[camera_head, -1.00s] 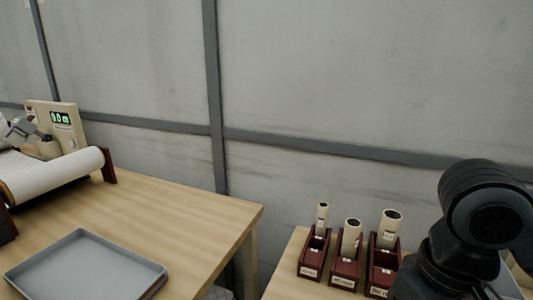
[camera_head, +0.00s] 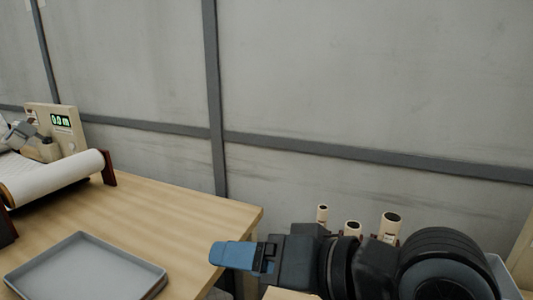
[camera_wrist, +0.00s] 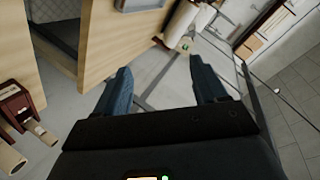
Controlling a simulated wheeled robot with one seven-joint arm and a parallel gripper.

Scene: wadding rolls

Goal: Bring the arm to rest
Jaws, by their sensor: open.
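My gripper (camera_wrist: 160,90) shows in the wrist view with its two blue fingers spread apart and nothing between them.
Upright cream rolls (camera_head: 390,224) stand on the right table behind my arm. A grey tray (camera_head: 88,270) lies on the left wooden table (camera_head: 190,210). Behind it are a wide white roll (camera_head: 55,180) and a meter reading 0.0 m (camera_head: 61,121). A wall closes the back.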

